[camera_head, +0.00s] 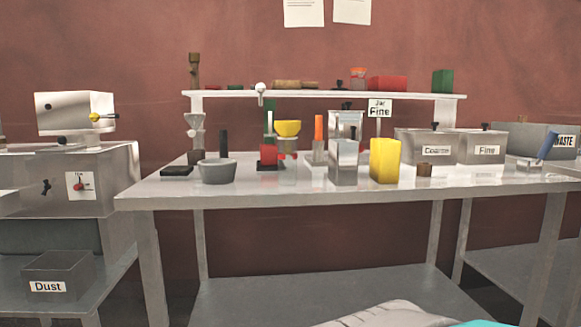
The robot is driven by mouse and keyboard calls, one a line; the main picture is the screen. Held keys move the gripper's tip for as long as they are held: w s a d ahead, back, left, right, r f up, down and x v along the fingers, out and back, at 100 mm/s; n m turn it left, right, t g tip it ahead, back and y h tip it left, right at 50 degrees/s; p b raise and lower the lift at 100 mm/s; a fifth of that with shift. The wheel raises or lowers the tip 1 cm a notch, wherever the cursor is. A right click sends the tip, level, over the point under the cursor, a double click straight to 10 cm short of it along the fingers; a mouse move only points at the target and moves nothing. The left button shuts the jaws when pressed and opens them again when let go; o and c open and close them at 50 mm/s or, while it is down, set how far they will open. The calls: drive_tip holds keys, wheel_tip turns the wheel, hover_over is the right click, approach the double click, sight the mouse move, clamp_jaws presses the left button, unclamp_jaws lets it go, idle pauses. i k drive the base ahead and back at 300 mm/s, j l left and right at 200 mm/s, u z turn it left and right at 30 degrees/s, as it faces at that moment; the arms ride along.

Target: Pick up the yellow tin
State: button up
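The yellow tin (385,161) stands upright near the front edge of the metal table (300,190), right of the table's middle. It is a plain yellow box shape with nothing in front of it. A shiny metal container (343,165) stands close on its left.
A small brown block (424,170) sits right of the tin. Bins labelled "Coarse" (424,147) and "Fine" (487,147) stand behind and right. A grey mortar (216,171) is at the left. A raised shelf (320,94) runs along the back.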

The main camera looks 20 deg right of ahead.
sight(385, 162)
drive_tip(key=i+j+z, duration=0.1)
drive_tip(key=j+z, duration=0.25)
drive_tip(key=j, duration=0.15)
drive_tip(key=j+z, duration=0.35)
drive_tip(key=j, duration=0.15)
